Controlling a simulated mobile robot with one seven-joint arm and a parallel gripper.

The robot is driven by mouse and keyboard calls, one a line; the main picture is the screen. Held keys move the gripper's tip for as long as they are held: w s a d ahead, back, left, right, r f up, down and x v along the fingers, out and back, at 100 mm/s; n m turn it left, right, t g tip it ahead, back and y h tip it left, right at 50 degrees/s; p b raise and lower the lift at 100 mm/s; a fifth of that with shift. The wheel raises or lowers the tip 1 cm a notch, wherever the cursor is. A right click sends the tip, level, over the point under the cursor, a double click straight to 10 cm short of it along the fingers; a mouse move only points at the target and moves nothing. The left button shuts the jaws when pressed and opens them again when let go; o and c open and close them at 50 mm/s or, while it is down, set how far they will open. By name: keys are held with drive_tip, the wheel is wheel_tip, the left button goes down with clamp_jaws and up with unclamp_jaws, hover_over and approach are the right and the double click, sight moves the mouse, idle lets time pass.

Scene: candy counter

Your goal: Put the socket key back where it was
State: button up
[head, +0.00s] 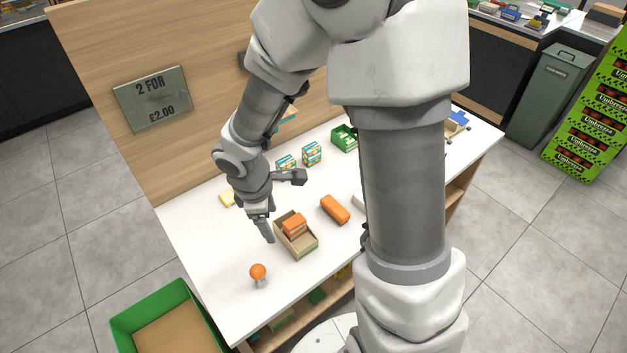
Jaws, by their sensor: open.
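I cannot single out a socket key with certainty in the head view. A small upright thing with an orange ball top and a grey stem (258,273) stands near the front left of the white counter (215,285); I cannot tell whether it is the key. My gripper (268,236) points down over the counter, just left of a cardboard box (302,250) with orange packs (294,226) inside. It is open, and I see nothing held in it. Whether its fingers touch the box cannot be told. My arm hides part of the counter's middle and right.
An orange block (335,209) lies right of the box. Teal-and-white boxes (312,154) and a green box (344,138) stand further back. A wooden panel with a price sign (153,98) rises behind. A green bin (133,320) is at lower left. The counter's front left is mostly clear.

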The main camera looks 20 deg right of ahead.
drive_tip(key=s+d+r+m+t+h, duration=0.1)
drive_tip(key=s+d+r+m, duration=0.15)
drive_tip(key=r, duration=0.45)
drive_tip(key=s+d+r+m+t, duration=0.1)
drive_tip(key=s+d+r+m, duration=0.2)
drive_tip(key=r, duration=0.4)
drive_tip(key=s+r+m+t+y, duration=0.2)
drive_tip(key=s+r+m, duration=0.5)
drive_tip(key=r+m, duration=0.1)
drive_tip(key=shift+s+a+r+y, duration=0.25)
drive_tip(key=shift+s+r+y, duration=0.05)
drive_tip(key=shift+s+r, duration=0.1)
